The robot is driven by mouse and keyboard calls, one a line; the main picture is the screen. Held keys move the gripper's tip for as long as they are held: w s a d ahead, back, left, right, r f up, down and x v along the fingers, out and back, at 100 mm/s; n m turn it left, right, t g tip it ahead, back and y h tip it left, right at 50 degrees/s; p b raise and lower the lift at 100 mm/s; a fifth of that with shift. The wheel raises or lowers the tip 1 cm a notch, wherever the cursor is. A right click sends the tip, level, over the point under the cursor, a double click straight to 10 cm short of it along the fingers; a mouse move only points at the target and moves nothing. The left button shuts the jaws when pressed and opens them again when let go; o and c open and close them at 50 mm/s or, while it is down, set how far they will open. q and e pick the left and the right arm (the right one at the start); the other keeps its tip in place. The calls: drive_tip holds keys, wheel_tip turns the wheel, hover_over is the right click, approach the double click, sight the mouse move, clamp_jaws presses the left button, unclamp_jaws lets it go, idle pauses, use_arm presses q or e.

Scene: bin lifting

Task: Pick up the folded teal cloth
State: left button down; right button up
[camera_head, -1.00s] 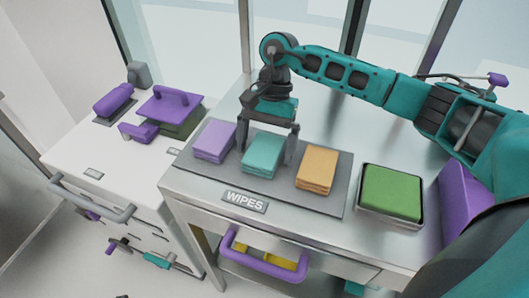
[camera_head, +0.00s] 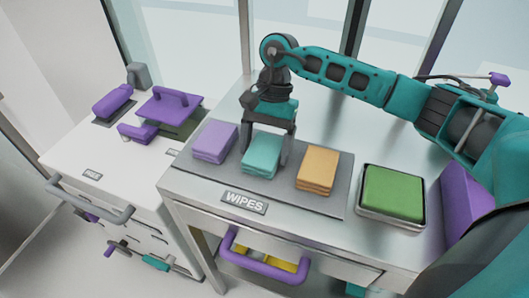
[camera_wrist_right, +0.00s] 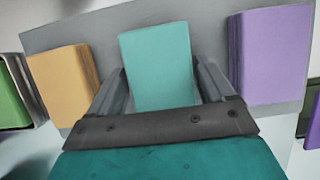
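The folded teal cloth (camera_head: 262,153) lies on a grey mat, between a purple and an orange folded cloth. My right gripper (camera_head: 265,146) comes down over it from above, one finger on either side. In the right wrist view, the teal cloth (camera_wrist_right: 158,65) sits between the two fingers (camera_wrist_right: 162,78), which are close against its sides. The gripper looks shut on the cloth, which still rests on the mat. The far part of the cloth is partly hidden by the gripper in the head view. My left gripper is not in view.
The purple cloth (camera_head: 214,141) and orange cloth (camera_head: 317,170) flank the teal one closely. The mat (camera_head: 345,185) carries a WIPES label (camera_head: 245,202) at its front. A green pad in a tray (camera_head: 392,193) stands right. A white cabinet (camera_head: 75,150) with purple-handled items stands left.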

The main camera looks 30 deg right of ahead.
drive_tip(key=c, duration=0.6)
drive_tip(key=shift+r, duration=0.1)
drive_tip(key=shift+c, duration=0.2)
drive_tip(key=shift+r+p, duration=0.3)
drive_tip(key=shift+p, duration=0.3)
wheel_tip(320, 180, up, 20)
drive_tip(key=shift+f, duration=0.15)
drive_tip(key=shift+f, duration=0.1)
drive_tip(key=n+g+h, duration=0.1)
drive_tip(key=n+h, duration=0.2)
drive_tip(key=n, duration=0.7)
hover_over(259, 155)
wheel_tip(259, 155, down, 14)
drive_tip(key=shift+r, duration=0.2)
